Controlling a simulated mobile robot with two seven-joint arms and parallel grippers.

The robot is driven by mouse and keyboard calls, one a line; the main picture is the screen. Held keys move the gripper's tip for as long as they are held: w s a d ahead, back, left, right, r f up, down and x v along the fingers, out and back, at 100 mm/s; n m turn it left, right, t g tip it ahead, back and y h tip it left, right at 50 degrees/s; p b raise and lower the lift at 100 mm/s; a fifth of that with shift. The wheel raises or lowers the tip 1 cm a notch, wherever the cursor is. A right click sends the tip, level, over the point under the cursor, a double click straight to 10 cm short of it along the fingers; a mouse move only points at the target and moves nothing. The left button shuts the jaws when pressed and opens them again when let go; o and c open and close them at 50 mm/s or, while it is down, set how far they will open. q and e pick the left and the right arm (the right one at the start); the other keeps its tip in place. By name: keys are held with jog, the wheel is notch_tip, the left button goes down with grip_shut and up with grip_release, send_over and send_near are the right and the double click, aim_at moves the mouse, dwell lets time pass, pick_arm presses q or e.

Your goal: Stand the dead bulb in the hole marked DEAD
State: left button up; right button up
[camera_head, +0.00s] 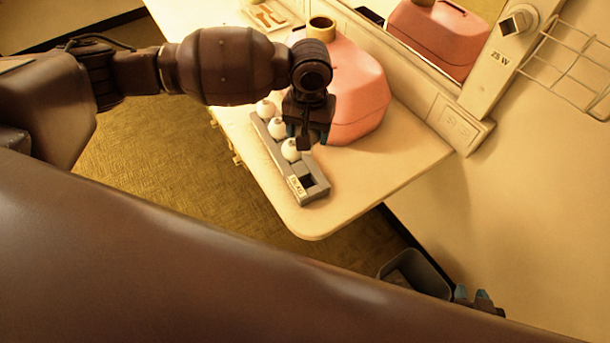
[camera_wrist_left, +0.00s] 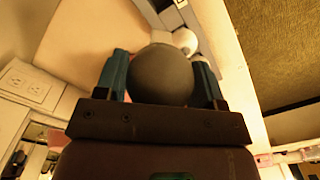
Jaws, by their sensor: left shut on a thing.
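A grey round bulb (camera_wrist_left: 162,76) sits between the two blue-green fingers of my left gripper in the left wrist view. In the head view my left gripper (camera_head: 308,134) is over the far side of the bulb rack (camera_head: 285,172), and its bulb cannot be made out clearly there. The rack holds white bulbs (camera_head: 291,150) in a row. Its near-end hole (camera_head: 314,181), beside a small label (camera_head: 296,187) too small to read surely, looks empty. My right gripper (camera_head: 473,295) is at the lower right, its blue fingertips apart with nothing seen between them.
The rack stands on a pale counter (camera_head: 400,160) near its left edge. A pink faceted box (camera_head: 358,95) stands close behind my left gripper, with a mirror (camera_head: 440,35) behind it. A grey bin (camera_head: 415,272) is below the counter's right end. The counter's front corner is clear.

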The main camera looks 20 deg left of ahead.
pick_arm(q)
notch_tip(320, 180, down, 17)
jog(key=shift+r, duration=0.2)
dwell(0.3)
jog(key=o, duration=0.4)
jog(key=shift+f, duration=0.1)
jog(key=o, duration=0.4)
notch_tip(320, 180, up, 12)
jog(key=shift+r, duration=0.15)
